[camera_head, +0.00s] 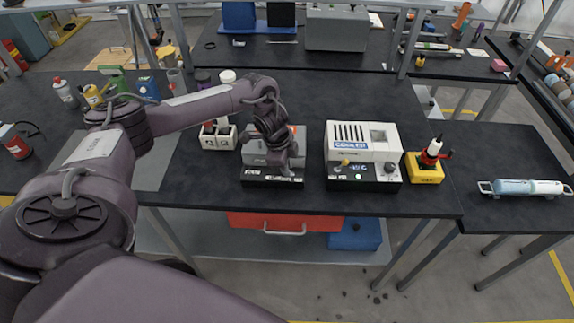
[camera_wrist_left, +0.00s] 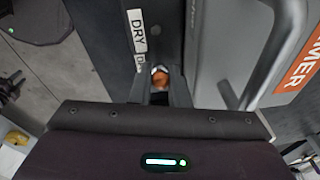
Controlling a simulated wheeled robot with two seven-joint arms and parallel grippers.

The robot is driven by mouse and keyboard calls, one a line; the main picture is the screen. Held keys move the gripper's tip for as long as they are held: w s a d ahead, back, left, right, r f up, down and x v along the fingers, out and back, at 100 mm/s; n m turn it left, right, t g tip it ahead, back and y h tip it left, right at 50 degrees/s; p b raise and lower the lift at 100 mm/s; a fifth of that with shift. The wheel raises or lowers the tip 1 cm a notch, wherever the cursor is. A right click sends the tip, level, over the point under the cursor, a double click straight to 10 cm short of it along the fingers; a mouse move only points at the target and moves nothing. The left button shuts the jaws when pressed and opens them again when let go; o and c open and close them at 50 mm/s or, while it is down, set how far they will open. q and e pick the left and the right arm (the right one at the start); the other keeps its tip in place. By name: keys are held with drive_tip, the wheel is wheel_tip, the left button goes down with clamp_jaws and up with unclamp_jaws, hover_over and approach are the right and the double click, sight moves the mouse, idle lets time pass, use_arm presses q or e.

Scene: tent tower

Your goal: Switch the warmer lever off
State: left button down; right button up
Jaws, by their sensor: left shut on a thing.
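The warmer (camera_head: 252,172) is a grey and black box on the bench, left of a similar white unit. My left arm reaches over it from the left and hides much of it. In the left wrist view its orange label (camera_wrist_left: 304,62) shows the letters "MER". My left gripper (camera_head: 285,170) is down at the warmer's front. In the left wrist view the gripper's fingers (camera_wrist_left: 160,92) are shut around the warmer lever (camera_wrist_left: 160,78), of which a small orange tip shows. A "DRY" label (camera_wrist_left: 138,32) lies just beyond it. My right gripper is not in view.
The white cooler (camera_head: 364,142) stands to the right, with a yellow block holding a red and white item (camera_head: 425,168) beside it. A white socket box (camera_head: 218,138) stands left of the warmer. A curved grey handle (camera_wrist_left: 283,52) is close to the right of the fingers.

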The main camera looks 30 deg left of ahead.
use_arm(q)
drive_tip(key=c, duration=1.7)
unclamp_jaws()
drive_tip(key=shift+r, duration=0.3)
wheel_tip(320, 180, up, 7)
drive_tip(key=s+a+b, duration=0.1)
drive_tip(key=b, duration=0.1)
drive_tip(key=shift+s, duration=0.1)
